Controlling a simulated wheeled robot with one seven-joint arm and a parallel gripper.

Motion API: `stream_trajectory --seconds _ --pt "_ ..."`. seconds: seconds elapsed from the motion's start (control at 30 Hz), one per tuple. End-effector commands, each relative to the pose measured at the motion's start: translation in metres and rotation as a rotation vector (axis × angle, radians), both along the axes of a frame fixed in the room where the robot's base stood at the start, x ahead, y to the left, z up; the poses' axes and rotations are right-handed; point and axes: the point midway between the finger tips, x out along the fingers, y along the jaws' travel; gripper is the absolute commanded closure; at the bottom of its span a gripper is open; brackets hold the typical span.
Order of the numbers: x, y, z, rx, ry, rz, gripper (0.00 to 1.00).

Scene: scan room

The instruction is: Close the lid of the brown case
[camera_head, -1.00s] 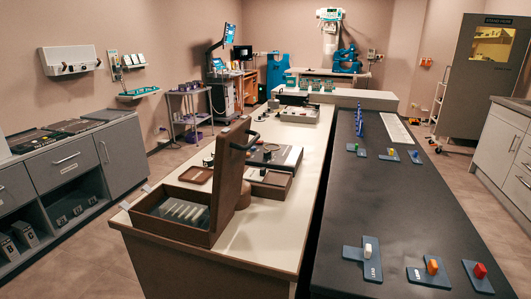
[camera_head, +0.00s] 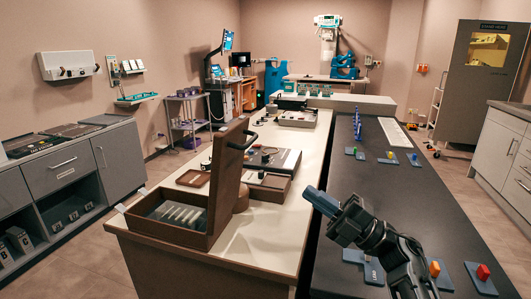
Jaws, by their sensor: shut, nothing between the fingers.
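The brown case (camera_head: 178,243) stands on the near end of the cream counter. Its lid (camera_head: 226,186) is open and stands roughly upright on the case's right side, with a dark handle (camera_head: 240,141) at the top. Several pale slats lie inside the case. My gripper (camera_head: 322,201) is at the end of my arm, over the boundary between the cream counter and the dark counter, to the right of the lid and apart from it. It is shut and empty, pointing up-left.
A brown tray (camera_head: 193,178) and a console (camera_head: 268,160) sit behind the case. On the dark counter (camera_head: 400,205), to the right, blue plates carry coloured knobs, and a blue rack (camera_head: 357,127) stands farther back. The cream counter (camera_head: 268,240) is bare right of the lid.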

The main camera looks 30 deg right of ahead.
Motion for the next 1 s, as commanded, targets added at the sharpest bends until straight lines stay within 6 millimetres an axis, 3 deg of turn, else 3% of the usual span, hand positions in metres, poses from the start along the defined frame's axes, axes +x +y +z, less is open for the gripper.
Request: stream_trajectory --seconds 0.03,0.2,0.37,0.57,1.0 --pt "0.01 -0.012 0.007 -0.046 -0.006 0.001 1.0" --pt "0.028 -0.034 0.019 -0.143 0.0 0.01 1.0" --pt "0.034 -0.037 0.023 -0.171 0.004 0.014 1.0" --pt "0.05 -0.02 0.034 -0.171 0.003 0.017 1.0" --pt "0.106 0.034 0.065 -0.169 0.003 0.014 1.0"
